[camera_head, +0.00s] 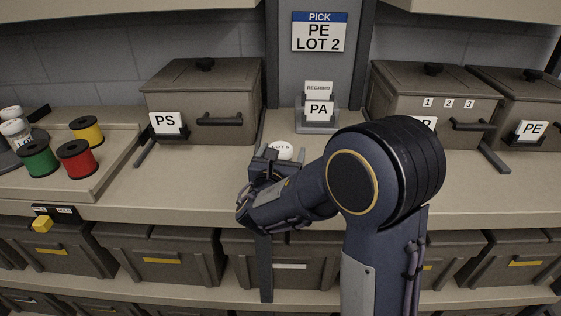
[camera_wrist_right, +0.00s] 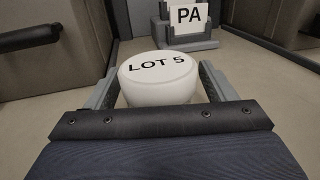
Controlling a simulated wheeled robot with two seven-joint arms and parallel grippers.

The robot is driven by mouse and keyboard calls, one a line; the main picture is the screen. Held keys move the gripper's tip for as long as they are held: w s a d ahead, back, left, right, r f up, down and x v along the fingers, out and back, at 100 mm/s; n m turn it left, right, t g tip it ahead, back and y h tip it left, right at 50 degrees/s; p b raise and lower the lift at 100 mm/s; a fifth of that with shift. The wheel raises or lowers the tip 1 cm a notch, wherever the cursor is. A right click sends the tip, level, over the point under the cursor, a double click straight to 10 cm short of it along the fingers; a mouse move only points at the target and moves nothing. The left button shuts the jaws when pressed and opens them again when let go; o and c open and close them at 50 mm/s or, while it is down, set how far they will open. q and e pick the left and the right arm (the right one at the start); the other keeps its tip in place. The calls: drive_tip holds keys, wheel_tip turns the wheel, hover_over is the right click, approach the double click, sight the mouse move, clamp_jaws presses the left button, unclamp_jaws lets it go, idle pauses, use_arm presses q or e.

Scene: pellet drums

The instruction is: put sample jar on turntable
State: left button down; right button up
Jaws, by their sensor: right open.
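The sample jar is white with a round lid marked LOT 5 (camera_head: 281,149) and stands on the shelf in front of the PA card. In the right wrist view the jar (camera_wrist_right: 158,78) sits between the two fingers of my right gripper (camera_wrist_right: 158,90). The gripper is open, one finger on each side of the jar; contact cannot be told. In the head view my right gripper (camera_head: 268,165) partly hides the jar. At the far left, white jars (camera_head: 15,128) stand by a dark grey form (camera_head: 7,160), cut by the edge, that may be the turntable. My left gripper is not in view.
A tray (camera_head: 108,172) with green, red and yellow spools (camera_head: 76,160) lies on the left. A PS bin (camera_head: 205,100) stands behind, and more lidded bins (camera_head: 435,100) stand right. A sign (camera_head: 319,32) reads PICK PE LOT 2. The shelf between tray and gripper is clear.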

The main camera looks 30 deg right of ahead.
sight(281, 144)
drive_tip(key=c, duration=1.2)
drive_tip(key=shift+r, duration=0.1)
drive_tip(key=shift+r, duration=0.5)
drive_tip(key=r, duration=0.1)
drive_tip(key=r+p, duration=0.1)
drive_tip(key=shift+s+a+r, duration=0.1)
drive_tip(key=shift+a+r, duration=0.1)
drive_tip(key=shift+r, duration=0.2)
drive_tip(key=s+a+r, duration=0.3)
drive_tip(key=s+a+r+p, duration=0.1)
drive_tip(key=s+a+r, duration=0.2)
drive_tip(key=s, duration=0.1)
drive_tip(key=s+a+r+p, duration=0.1)
drive_tip(key=s+a+r, duration=0.2)
drive_tip(key=shift+s+a, duration=0.1)
drive_tip(key=shift+s, duration=0.1)
